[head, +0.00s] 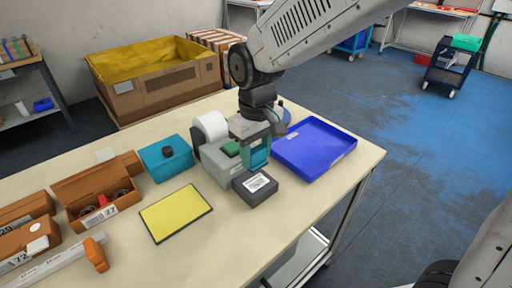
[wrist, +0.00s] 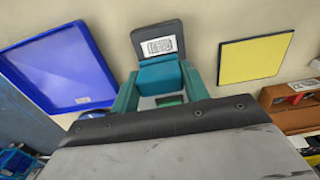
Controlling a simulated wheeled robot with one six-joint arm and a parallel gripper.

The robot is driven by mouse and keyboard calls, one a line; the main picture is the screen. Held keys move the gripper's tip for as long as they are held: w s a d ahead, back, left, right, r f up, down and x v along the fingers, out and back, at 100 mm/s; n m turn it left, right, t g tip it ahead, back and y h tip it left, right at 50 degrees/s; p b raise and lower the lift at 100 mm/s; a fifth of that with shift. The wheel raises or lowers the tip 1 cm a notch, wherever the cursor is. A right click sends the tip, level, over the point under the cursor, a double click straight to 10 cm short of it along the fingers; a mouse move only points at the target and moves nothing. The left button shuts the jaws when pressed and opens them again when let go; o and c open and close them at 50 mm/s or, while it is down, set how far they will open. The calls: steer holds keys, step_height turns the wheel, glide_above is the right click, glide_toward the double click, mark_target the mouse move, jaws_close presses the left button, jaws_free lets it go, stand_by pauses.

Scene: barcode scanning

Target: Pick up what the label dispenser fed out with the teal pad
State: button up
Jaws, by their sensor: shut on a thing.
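My gripper (head: 256,146) is shut on the teal pad (head: 257,158), pointing down beside the label dispenser (head: 218,166). The dispenser is a grey body with a white roll (head: 211,126) and a green part on top. A white barcode label (head: 257,183) lies face up on a dark grey block (head: 262,193) at the dispenser's front. In the wrist view the teal pad (wrist: 160,74) sits between the green fingers, right beside the dark block (wrist: 143,36) with the label (wrist: 159,47). Whether the pad touches the block or label, I cannot tell.
A blue tray (head: 314,148) lies right of the dispenser. A yellow mat (head: 175,213) and a teal box (head: 165,158) with a black knob are to the left, with brown bins (head: 97,190) further left. The table's front right is bare.

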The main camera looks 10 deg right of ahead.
mark_target(256, 167)
steer(key=shift+f, duration=2.45)
steer(key=shift+f, duration=0.7)
steer(key=shift+r, duration=3.55)
